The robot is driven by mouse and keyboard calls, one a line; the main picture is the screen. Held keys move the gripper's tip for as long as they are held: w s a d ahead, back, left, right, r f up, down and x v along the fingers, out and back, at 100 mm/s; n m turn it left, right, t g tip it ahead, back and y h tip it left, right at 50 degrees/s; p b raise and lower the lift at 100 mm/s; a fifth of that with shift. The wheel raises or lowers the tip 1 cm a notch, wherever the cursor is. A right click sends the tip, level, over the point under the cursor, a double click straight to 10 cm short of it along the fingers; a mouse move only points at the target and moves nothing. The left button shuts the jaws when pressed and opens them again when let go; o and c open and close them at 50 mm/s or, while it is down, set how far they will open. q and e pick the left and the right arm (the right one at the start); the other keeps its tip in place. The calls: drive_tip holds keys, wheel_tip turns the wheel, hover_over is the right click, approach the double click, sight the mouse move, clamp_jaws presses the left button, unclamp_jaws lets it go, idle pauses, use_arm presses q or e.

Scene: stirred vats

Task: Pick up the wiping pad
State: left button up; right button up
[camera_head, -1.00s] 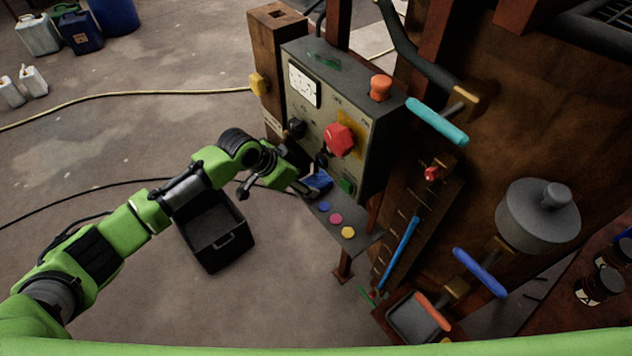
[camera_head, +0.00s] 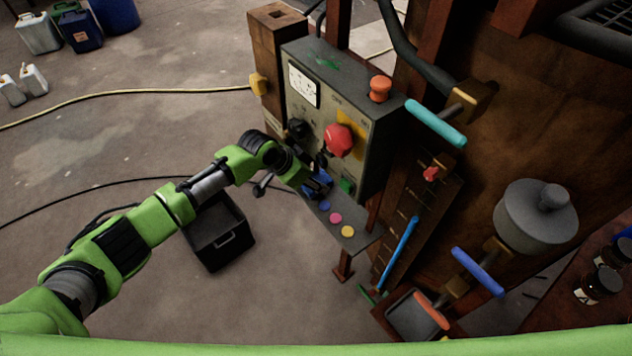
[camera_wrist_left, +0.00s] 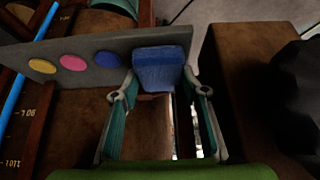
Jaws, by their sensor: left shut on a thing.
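The wiping pad is a blue block (camera_wrist_left: 160,68) at the end of a grey shelf (camera_wrist_left: 80,45), beside a row of coloured discs. In the head view the pad (camera_head: 319,184) is partly covered by my left gripper (camera_head: 314,181). In the left wrist view my left gripper (camera_wrist_left: 160,88) has one finger on each side of the pad and is shut on it. I cannot tell whether the pad still touches the shelf. My right gripper is not in view.
A grey control box (camera_head: 350,115) with a red knob (camera_head: 339,140) stands right above the shelf. A ladder-like gauge with a blue rod (camera_head: 398,252) and a large vat (camera_head: 540,130) are to the right. A black crate (camera_head: 222,240) stands on the floor below my arm.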

use_arm(q)
drive_tip(key=shift+r+b, duration=0.2)
drive_tip(key=shift+b, duration=0.3)
drive_tip(key=s+a+b, duration=0.2)
drive_tip(key=s+a, duration=0.8)
drive_tip(key=a, duration=0.4)
drive_tip(key=shift+s+a+b, duration=0.3)
drive_tip(key=shift+b, duration=0.05)
drive_tip(key=shift+r, duration=0.1)
drive_tip(key=o, duration=0.4)
drive_tip(key=shift+c, duration=0.2)
drive_tip(key=c, duration=0.4)
